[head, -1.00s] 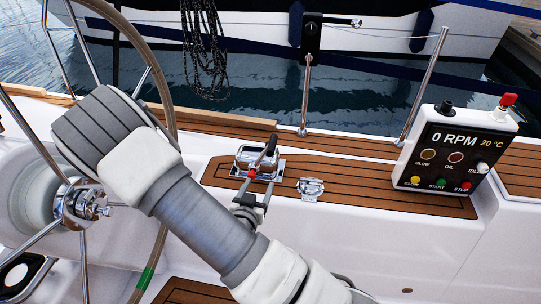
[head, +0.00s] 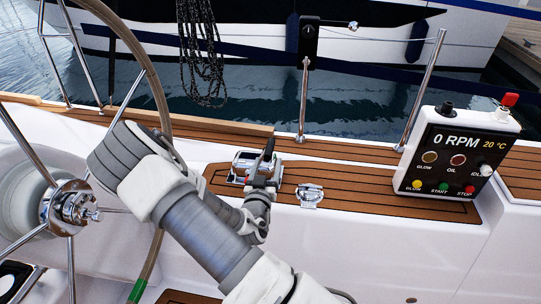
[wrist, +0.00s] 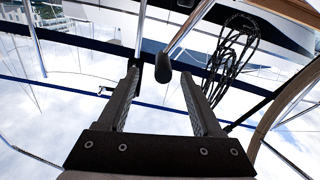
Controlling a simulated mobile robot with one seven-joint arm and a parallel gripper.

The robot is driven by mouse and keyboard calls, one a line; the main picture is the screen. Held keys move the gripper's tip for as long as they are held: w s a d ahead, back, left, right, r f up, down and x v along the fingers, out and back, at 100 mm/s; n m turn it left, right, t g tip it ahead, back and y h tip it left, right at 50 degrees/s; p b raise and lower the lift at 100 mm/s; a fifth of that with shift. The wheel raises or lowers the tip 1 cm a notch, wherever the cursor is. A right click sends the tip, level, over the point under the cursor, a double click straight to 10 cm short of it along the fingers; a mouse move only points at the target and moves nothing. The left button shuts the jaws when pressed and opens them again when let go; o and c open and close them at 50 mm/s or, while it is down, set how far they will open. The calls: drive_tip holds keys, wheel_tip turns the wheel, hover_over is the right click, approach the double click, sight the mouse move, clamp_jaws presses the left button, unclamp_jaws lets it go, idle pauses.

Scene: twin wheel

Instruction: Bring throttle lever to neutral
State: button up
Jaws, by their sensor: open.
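The throttle lever (head: 268,149) has a dark handle and rises from a chrome base (head: 241,166) on the teak side deck. It leans slightly right in the head view. My gripper (head: 262,182) is just in front of and below the handle, covering the lever's lower part. In the wrist view, my open gripper (wrist: 160,80) shows both dark fingers apart.
A steering wheel (head: 150,75) with a chrome hub stands left, close to my arm. A chrome deck fitting (head: 309,194) sits right of the lever base. An engine panel (head: 456,153) reading 0 RPM stands further right. Chrome stanchions (head: 304,95) rise behind.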

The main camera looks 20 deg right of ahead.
sight(270, 158)
drive_tip(key=x, duration=0.5)
drive_tip(key=shift+w+d+b, duration=0.2)
drive_tip(key=shift+w+b, duration=0.1)
drive_tip(key=shift+b, duration=0.1)
clamp_jaws()
drive_tip(key=shift+d+r, duration=0.1)
idle(0.9)
